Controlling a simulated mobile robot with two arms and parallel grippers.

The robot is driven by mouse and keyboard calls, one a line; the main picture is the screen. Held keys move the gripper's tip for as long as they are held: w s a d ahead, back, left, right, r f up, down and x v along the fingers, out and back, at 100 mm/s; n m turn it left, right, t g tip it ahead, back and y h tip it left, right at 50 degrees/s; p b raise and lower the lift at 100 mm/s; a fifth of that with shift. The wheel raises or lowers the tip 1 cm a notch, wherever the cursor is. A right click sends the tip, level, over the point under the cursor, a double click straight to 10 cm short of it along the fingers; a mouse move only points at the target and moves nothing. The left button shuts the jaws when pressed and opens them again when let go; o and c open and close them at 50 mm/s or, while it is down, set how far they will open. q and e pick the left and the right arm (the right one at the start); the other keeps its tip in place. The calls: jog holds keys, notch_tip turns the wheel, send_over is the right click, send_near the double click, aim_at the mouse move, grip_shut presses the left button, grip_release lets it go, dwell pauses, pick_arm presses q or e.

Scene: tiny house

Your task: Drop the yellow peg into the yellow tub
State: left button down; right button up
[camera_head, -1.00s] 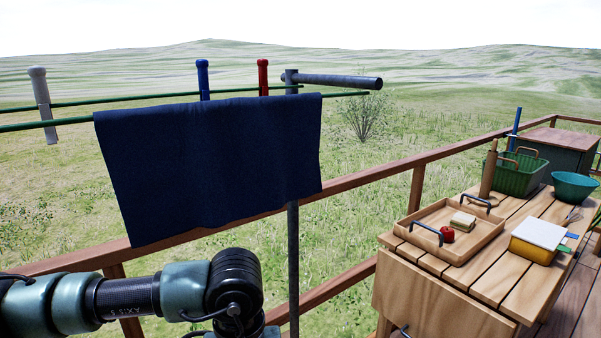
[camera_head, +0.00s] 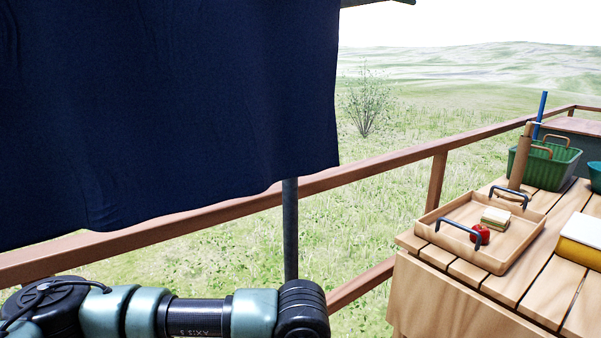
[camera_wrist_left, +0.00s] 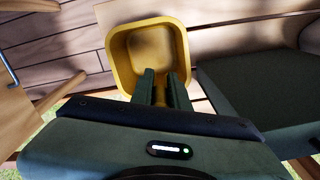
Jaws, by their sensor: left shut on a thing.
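The yellow tub (camera_wrist_left: 122,45) is open at the top and looks empty inside in the left wrist view. It sits against wooden boards at the top middle. My left gripper (camera_wrist_left: 161,76) points toward it, and its dark fingers overlap the tub's near side. The fingers are shut on the yellow peg (camera_wrist_left: 160,95), which shows as a short yellow piece between them. How high the peg is above the tub I cannot tell. In the head view only my left arm shows, and its gripper is out of frame. My right gripper is in neither view.
A dark blue cloth (camera_head: 180,110) hangs large at the left of the head view. A wooden railing (camera_head: 390,162) runs behind. At right, a table (camera_head: 480,297) holds a tray (camera_head: 510,258), a green basket (camera_head: 560,168) and a yellow box with a white top (camera_head: 582,250).

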pick_arm(q)
jog(key=shift+f+b, duration=0.6)
jog(key=shift+f, duration=1.05)
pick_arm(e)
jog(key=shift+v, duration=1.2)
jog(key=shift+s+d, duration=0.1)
pick_arm(q)
jog(key=c, duration=1.3)
grip_release()
